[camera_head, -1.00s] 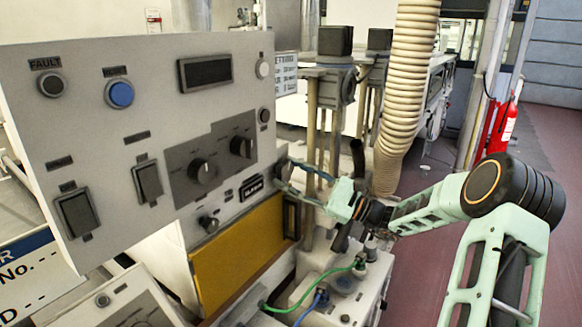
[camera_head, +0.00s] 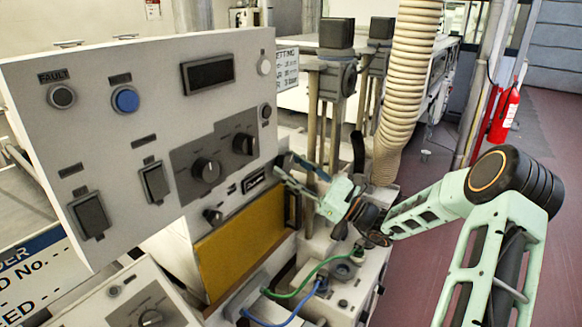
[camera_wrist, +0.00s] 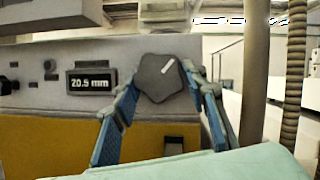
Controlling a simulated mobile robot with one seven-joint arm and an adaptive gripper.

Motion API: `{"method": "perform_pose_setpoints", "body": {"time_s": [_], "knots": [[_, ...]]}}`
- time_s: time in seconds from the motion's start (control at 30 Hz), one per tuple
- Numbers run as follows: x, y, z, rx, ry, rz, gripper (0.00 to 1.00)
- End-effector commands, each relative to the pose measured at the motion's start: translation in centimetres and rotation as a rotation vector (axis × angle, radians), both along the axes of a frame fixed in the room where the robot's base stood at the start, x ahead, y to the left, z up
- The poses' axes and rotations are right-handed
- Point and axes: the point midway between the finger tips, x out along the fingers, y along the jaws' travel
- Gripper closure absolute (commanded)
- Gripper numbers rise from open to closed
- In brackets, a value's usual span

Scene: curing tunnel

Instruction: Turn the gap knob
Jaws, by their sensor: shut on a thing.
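The gap knob (camera_wrist: 160,80) is a dark grey, lobed knob with a white pointer mark tilted to the upper right. In the wrist view it sits between the two blue-lined fingers of my gripper (camera_wrist: 162,92), which is shut on it. A small display (camera_wrist: 92,82) left of the knob reads about 20.5 mm. In the head view my gripper (camera_head: 282,167) reaches the right edge of the control panel (camera_head: 110,160), beside the small display (camera_head: 253,181). The knob is hidden or too small to make out there.
The panel carries two dark knobs (camera_head: 206,169), a blue button (camera_head: 125,100) and a dark screen (camera_head: 208,74). A yellow plate (camera_head: 240,248) lies below. A ribbed hose (camera_head: 405,90) hangs behind my arm. Green and blue cables (camera_head: 318,268) run beneath it.

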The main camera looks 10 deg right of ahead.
Motion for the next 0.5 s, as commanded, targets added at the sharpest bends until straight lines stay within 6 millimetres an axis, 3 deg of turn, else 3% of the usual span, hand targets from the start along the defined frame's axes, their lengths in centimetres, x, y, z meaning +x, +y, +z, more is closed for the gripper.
{"method": "perform_pose_setpoints", "body": {"time_s": [0.13,0.17,0.3,0.5], "knots": [[-0.01,0.00,-0.04,0.000,0.000,0.000,0.84],[-0.01,0.00,-0.04,0.000,0.000,0.000,0.59],[-0.01,0.00,-0.04,-0.001,-0.001,0.000,0.43],[0.00,0.00,-0.02,-0.001,-0.001,0.001,0.42]]}}
